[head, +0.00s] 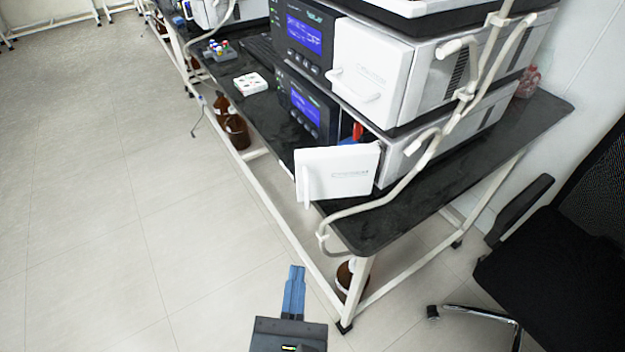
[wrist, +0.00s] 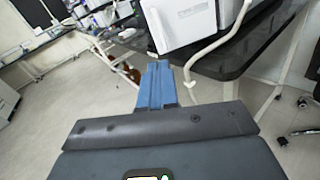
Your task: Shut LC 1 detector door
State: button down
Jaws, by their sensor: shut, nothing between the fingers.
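The detector door (head: 338,172) is a white panel with a handle on its left edge. It stands swung open from the lower instrument (head: 400,150) of the stack, out over the bench's front edge. Red and blue parts show in the opening behind it. In the wrist view a white door panel (wrist: 182,22) is at the top, beyond the fingers. My gripper (head: 294,280) has blue fingers, shut and empty. It is below and in front of the open door, apart from it, over the floor. It also shows in the wrist view (wrist: 157,72).
The upper instrument's white door (head: 370,72) is closed. Pale tubing (head: 425,145) hangs beside the stack and past the bench corner. A black chair (head: 540,255) stands at the right. Brown bottles (head: 236,130) stand below the bench (head: 400,215). The floor at the left is clear.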

jog(key=n, duration=0.2)
jog(key=p, duration=0.2)
send_near(306, 197)
jog(key=w, duration=0.6)
jog(key=shift+w+d+f, duration=0.1)
jog(key=shift+w+d, duration=0.2)
jog(key=shift+w, duration=0.1)
jog(key=shift+w+a+m, duration=0.1)
jog(key=shift+m, duration=0.2)
jog(key=w+m+g+h+b, duration=0.5)
jog(key=w+m+h+b, duration=0.3)
jog(key=w, duration=0.9)
jog(key=shift+w+m+g+h+b, duration=0.3)
jog(key=shift+h+b, duration=0.95)
jog(key=shift+h, duration=0.75)
jog(key=shift+w, duration=0.1)
